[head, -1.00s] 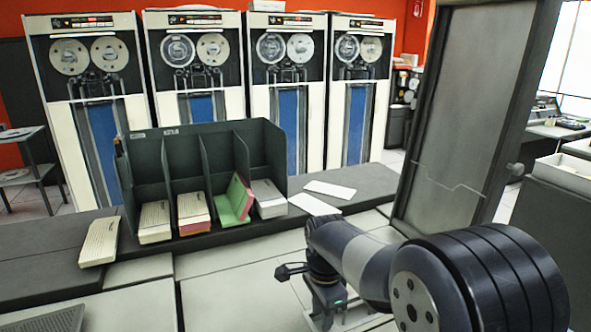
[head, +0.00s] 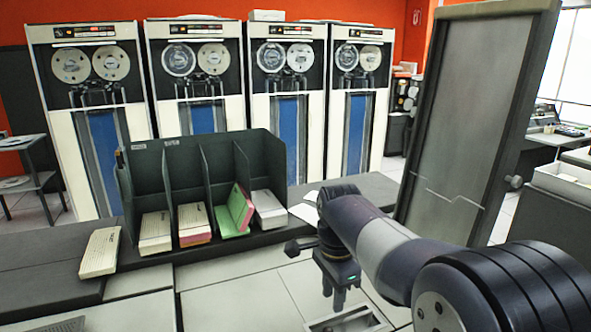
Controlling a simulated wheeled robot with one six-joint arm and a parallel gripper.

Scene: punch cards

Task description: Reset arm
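My gripper (head: 336,289) hangs from my bent arm on the right, fingers pointing down, above the light panels in front of the dark counter. Its fingers look apart, with nothing seen between them. A dark green card rack (head: 277,155) with several bays stands on the counter to the left of my gripper. Its bays hold a cream card stack (head: 155,232), a cream and pink stack (head: 194,224), a tilted green and pink stack (head: 233,212) and a whitish stack (head: 268,210). White cards (head: 304,213) lie right of the rack, partly hidden by my arm.
Another cream stack (head: 100,252) lies on the counter left of the rack. A tall grey panel (head: 468,120) stands close to my arm on the right. Tape cabinets (head: 205,100) line the back. An open recessed tray (head: 348,321) sits below my gripper.

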